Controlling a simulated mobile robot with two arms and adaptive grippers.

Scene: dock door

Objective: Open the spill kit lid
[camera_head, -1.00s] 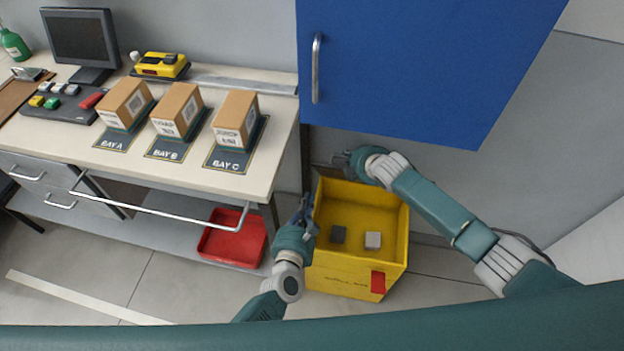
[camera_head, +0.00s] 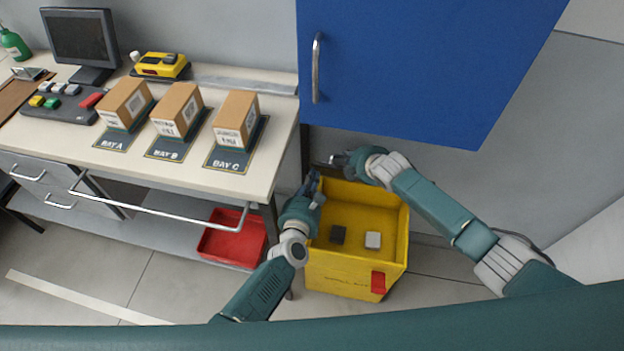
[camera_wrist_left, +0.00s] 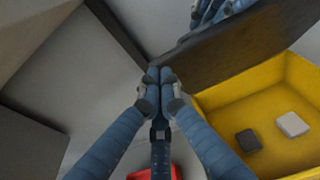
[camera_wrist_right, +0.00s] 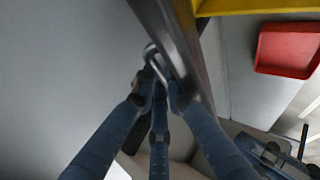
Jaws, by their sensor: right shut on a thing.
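The spill kit is a yellow open-topped bin (camera_head: 345,268) on the floor right of the bench, its inside exposed. Its lid shows as a dark panel (camera_wrist_left: 240,45) standing up beside the bin in the left wrist view; in the head view it is mostly hidden. My right gripper (camera_head: 340,160) is behind the bin's back-left corner, shut on a metal handle (camera_wrist_right: 155,58) at the dark panel's edge. My left gripper (camera_head: 316,184) is at the bin's left rim. In the left wrist view its fingers (camera_wrist_left: 159,75) are together and look empty, close to the panel.
A dark block (camera_head: 338,235) and a pale block (camera_head: 373,240) lie in the bin. A blue cabinet (camera_head: 420,65) hangs above it. The bench (camera_head: 170,165) with cartons is at left, over a red tray (camera_head: 232,240). Floor in front of the bin is clear.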

